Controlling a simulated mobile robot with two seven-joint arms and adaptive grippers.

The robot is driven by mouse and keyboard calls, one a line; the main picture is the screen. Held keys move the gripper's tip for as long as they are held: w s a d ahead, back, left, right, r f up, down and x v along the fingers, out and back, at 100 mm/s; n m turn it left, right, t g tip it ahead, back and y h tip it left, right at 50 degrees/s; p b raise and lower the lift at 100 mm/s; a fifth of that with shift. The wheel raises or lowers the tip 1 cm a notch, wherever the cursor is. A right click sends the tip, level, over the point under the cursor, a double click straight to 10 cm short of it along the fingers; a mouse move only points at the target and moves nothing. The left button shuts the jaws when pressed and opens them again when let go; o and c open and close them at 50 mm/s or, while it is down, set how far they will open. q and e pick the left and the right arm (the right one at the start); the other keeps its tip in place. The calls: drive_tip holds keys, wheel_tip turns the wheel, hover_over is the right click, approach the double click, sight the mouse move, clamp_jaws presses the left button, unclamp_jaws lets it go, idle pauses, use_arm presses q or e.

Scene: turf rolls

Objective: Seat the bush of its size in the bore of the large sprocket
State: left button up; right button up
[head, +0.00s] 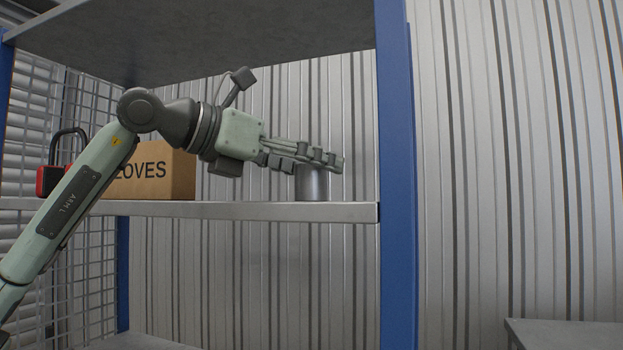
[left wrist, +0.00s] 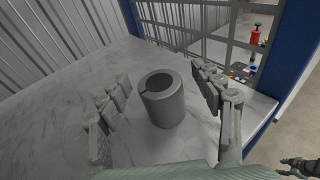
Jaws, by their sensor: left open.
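The bush is a grey metal cylinder with an open bore and a slit in its wall. It stands upright on the shelf in the head view (head: 312,186) and in the left wrist view (left wrist: 163,108). My left gripper (head: 335,162) is open, its fingers level with the top of the bush in the head view. In the left wrist view the fingers of my left gripper (left wrist: 162,84) are spread on either side of the bush, with gaps to it. My right gripper (left wrist: 297,167) seems to show at the lower right edge there, too small to read. I see no sprocket.
The bush stands on a metal shelf board (head: 250,211) with a blue upright (head: 396,200) close on its right. A cardboard gloves box (head: 178,175) and a red padlock-like object (head: 50,180) stand to the left. Another board (head: 230,40) hangs above. A grey surface (head: 570,335) shows lower right.

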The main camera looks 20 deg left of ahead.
use_arm(q)
drive_tip(key=shift+w+d, duration=0.1)
drive_tip(key=shift+w, duration=0.05)
drive_tip(key=c, duration=1.4)
drive_tip(key=shift+c, duration=0.2)
